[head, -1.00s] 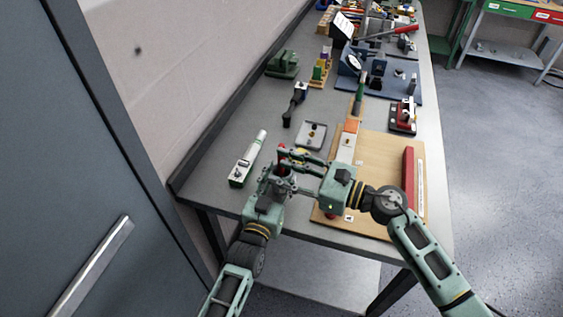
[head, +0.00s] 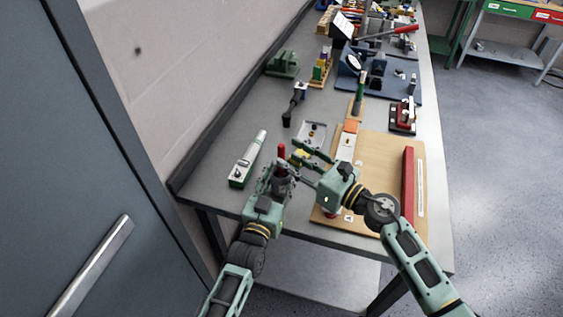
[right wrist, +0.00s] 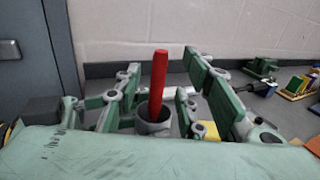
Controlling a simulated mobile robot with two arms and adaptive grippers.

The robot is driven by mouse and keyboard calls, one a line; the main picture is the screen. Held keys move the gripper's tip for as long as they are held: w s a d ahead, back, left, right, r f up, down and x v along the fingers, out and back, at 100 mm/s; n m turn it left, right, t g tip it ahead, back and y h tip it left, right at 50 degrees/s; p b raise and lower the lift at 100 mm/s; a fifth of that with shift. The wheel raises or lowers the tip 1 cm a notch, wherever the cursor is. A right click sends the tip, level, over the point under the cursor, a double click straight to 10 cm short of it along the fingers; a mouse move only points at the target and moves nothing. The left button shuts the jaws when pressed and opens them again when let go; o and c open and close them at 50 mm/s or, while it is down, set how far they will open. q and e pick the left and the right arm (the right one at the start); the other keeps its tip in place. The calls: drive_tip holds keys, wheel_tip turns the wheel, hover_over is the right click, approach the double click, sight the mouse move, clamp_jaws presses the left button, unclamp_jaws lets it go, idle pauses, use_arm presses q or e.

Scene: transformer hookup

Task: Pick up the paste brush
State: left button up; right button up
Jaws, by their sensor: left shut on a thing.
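The paste brush (head: 281,152) shows as a red handle standing nearly upright in a small grey pot (right wrist: 152,123). Its lower end is hidden in the pot. My left gripper (head: 279,179) is shut on the pot near the table's front left part. My right gripper (head: 297,160) is open, just right of the brush, with its fingers pointing toward it. In the right wrist view the red handle (right wrist: 159,85) rises between the spread fingers, clear of both. Nothing is held in the right gripper.
A white and green tube-shaped tool (head: 247,160) lies left of the pot. A grey tray (head: 322,136) lies behind the right gripper, with something yellow (head: 301,153) partly hidden. A wooden board (head: 380,165) with a red bar (head: 408,175) lies to the right.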

sight(284, 153)
drive_tip(key=x, duration=0.4)
drive_tip(key=shift+w+a, duration=0.1)
drive_tip(key=shift+a, duration=0.05)
drive_tip(key=shift+c, duration=0.5)
clamp_jaws()
drive_tip(key=shift+r, duration=0.15)
wheel_tip(284, 153, up, 10)
drive_tip(key=shift+f, duration=0.1)
